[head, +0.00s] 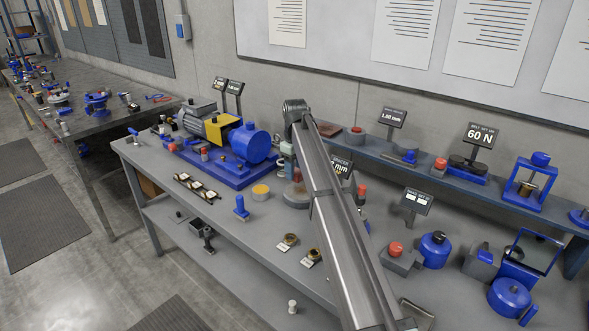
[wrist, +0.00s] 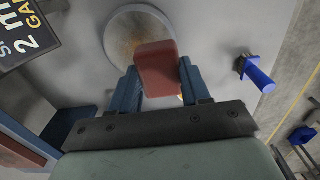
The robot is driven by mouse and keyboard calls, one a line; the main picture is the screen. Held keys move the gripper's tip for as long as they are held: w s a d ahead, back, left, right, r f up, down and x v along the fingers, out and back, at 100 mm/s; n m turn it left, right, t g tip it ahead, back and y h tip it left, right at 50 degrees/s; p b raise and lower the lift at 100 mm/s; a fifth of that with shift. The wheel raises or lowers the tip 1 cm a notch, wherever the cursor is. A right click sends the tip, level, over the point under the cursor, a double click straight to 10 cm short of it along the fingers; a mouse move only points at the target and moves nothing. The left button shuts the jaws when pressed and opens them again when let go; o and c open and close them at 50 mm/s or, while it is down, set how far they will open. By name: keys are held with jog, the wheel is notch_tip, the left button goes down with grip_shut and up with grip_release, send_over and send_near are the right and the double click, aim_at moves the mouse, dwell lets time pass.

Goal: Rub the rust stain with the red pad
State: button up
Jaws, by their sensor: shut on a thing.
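The red pad (wrist: 158,64) is a small block held between the two blue fingers of my gripper (wrist: 160,74). Beyond it in the wrist view is a round grey plate (wrist: 117,28). A brownish rust stain (wrist: 128,46) shows on the plate and is partly hidden by the pad. The pad overlaps the plate's edge in this view; I cannot tell whether they touch. In the head view the round plate (head: 294,200) is on the bench beside my arm, which hides part of it. My fingers are mostly hidden there.
A blue pump unit (head: 240,150) stands left of the plate. A yellow-topped disc (head: 261,191) and a blue-handled tool (head: 241,208) are near it on the bench. A sign (wrist: 28,38) is close by. Brass rings (head: 290,240) lie in front.

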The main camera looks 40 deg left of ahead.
send_over(294, 196)
jog(key=shift+w+f, duration=0.2)
jog(key=shift+f, duration=2.85)
jog(key=shift+w+f, duration=0.65)
jog(key=shift+c, duration=0.4)
jog(key=shift+w, duration=3.05)
jog(key=shift+s+d, duration=0.1)
jog(key=shift+s, duration=3.7)
jog(key=shift+w+a, duration=0.15)
jog(key=shift+w, duration=1.85)
jog(key=shift+w+a, duration=0.1)
jog(key=shift+w, duration=1.9)
jog(key=shift+s, duration=4)
notch_tip(294, 196, up, 3)
jog(key=shift+w+f, duration=0.15)
jog(key=shift+r, duration=2.85)
